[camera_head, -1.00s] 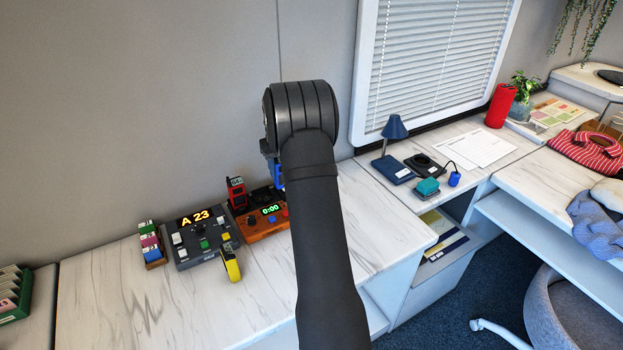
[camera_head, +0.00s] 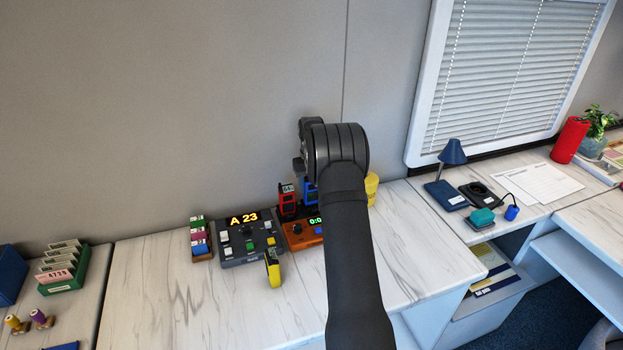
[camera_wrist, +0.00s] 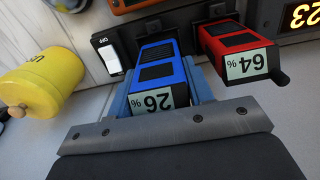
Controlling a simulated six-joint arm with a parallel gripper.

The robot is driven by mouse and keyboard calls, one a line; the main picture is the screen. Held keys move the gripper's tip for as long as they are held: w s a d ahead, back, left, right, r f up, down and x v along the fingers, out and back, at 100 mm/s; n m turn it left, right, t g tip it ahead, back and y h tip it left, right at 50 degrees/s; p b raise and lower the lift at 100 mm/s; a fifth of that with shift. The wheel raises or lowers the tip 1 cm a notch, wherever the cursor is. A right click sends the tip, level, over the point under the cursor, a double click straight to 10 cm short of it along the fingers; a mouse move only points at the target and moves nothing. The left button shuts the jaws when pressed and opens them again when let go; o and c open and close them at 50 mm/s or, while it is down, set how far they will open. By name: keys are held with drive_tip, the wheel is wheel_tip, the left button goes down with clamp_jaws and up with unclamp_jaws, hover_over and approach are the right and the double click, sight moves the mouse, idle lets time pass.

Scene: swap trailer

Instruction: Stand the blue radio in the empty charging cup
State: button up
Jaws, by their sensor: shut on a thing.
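In the head view a strip of the blue radio (camera_head: 310,193) shows beside my arm, right of the red radio (camera_head: 287,199). The red radio (camera_wrist: 238,50), labelled 64%, stands in the dark charger (camera_wrist: 204,14). The blue radio is over or in the charger beside it; its lower end and the empty cup are hidden, so I cannot tell whether it is seated.
A white OFF switch (camera_wrist: 109,54) is beside the blue radio. The orange timer (camera_head: 304,236), grey console (camera_head: 246,238) and yellow handheld item (camera_head: 273,267) are in front and left. The counter (camera_head: 160,290) is clear at the front.

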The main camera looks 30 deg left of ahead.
drive_tip(key=shift+f, duration=0.65)
drive_tip(key=shift+f, duration=0.6)
idle(0.8)
drive_tip(key=o, duration=0.8)
drive_tip(key=shift+o, duration=0.2)
drive_tip(key=shift+r, duration=5.5)
drive_tip(key=shift+f, duration=0.1)
drive_tip(key=shift+f, duration=4.35)
